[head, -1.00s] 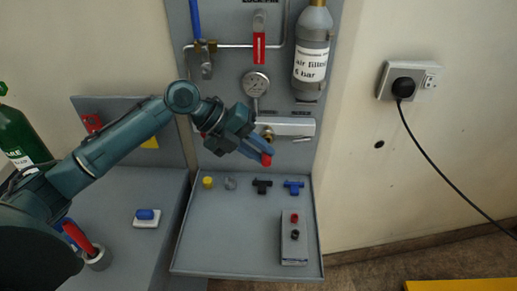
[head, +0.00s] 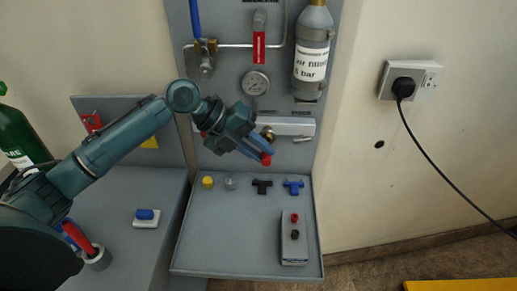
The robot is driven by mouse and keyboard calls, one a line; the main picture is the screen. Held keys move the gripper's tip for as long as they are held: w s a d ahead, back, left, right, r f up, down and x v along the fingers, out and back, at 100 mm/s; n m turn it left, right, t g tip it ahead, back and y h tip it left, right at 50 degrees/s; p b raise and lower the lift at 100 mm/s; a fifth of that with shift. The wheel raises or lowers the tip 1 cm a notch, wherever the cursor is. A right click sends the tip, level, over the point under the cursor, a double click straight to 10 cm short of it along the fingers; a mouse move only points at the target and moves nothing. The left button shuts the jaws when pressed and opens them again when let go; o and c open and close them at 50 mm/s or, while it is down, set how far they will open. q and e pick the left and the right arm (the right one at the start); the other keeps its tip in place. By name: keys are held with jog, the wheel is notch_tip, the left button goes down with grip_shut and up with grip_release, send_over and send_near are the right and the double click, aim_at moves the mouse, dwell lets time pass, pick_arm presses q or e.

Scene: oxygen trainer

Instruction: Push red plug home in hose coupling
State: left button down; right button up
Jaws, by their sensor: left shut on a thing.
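My left gripper (head: 258,150) reaches in from the left in the head view, in front of the lower panel. It is shut on a red plug (head: 266,160), whose red end shows at the fingertips. A brass fitting (head: 267,133) on the white manifold bar (head: 295,126) sits just behind and above the fingers; it may be the hose coupling, but I cannot tell for sure. The gripper partly covers the bar, and I cannot tell whether the plug touches anything. My right gripper is not in view.
The grey tray (head: 222,236) below holds a yellow cap (head: 207,182), a grey cap (head: 230,184), a black tee (head: 262,187), a blue tee (head: 294,187) and a grey block (head: 294,250) with red and black knobs. A gauge (head: 256,83) and grey bottle (head: 312,55) are above.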

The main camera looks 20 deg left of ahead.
pick_arm(q)
jog(key=shift+w+a, duration=0.15)
jog(key=shift+w, duration=0.45)
jog(key=shift+w+a, duration=0.15)
jog(key=shift+w, duration=0.4)
jog(key=shift+s, duration=0.1)
jog(key=shift+s+d, duration=0.2)
jog(key=shift+s, duration=0.6)
dwell(1.0)
jog(key=shift+w+a, duration=0.2)
jog(key=shift+w, duration=0.7)
jog(key=c, duration=1.2)
grip_release()
jog(key=shift+r, duration=0.1)
jog(key=shift+c, duration=0.2)
jog(key=b+v, duration=0.1)
jog(key=v, duration=1.2)
jog(key=shift+b, duration=0.3)
